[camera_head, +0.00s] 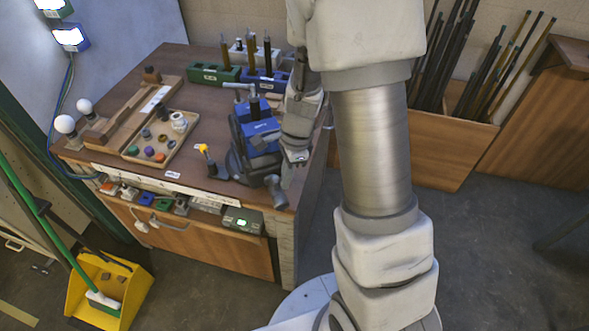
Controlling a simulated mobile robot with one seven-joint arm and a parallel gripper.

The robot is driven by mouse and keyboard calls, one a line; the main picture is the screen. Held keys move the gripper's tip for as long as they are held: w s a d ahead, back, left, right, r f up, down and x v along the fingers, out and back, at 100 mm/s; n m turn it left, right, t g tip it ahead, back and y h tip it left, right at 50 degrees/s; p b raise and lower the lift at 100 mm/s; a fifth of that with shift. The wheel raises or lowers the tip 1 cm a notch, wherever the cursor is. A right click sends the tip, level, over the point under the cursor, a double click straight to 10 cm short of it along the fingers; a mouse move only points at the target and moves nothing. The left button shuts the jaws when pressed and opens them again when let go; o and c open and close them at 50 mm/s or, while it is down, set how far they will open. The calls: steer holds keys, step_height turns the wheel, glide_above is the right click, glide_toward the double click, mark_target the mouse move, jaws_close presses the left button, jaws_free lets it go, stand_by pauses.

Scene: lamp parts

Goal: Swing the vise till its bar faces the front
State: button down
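The blue vise (258,133) stands on the right part of the wooden workbench (215,205), on a dark round base. A grey bar (240,86) shows at its far upper end. A grey cylindrical piece (275,190) sticks out low at its near side, by the bench's front right corner. My gripper (293,172) points down close against the vise's right side. I cannot tell whether it touches the vise. Its fingers are small and partly hidden, so their opening is unclear. My arm hides part of the vise's right side.
Green and blue blocks (215,73) holding upright tools stand behind the vise. A wooden tray (160,138) of small coloured parts lies left. A yellow-topped piece (204,150) stands close to the vise's left. A bin of rods (440,145) is at right.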

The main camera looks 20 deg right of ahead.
mark_target(274, 176)
steer(key=a+m, duration=0.1)
steer(key=a+m+p, duration=0.1)
steer(key=a, duration=0.1)
steer(key=shift+s+a+r, duration=0.1)
steer(key=shift+s+r, duration=0.05)
steer(key=shift+s, duration=0.05)
steer(key=w+a+m+t+p, duration=0.1)
steer(key=a+m+p, duration=0.4)
steer(key=a, duration=0.2)
steer(key=shift+w+a+p, duration=0.35)
steer(key=shift+w, duration=0.05)
stand_by(0.5)
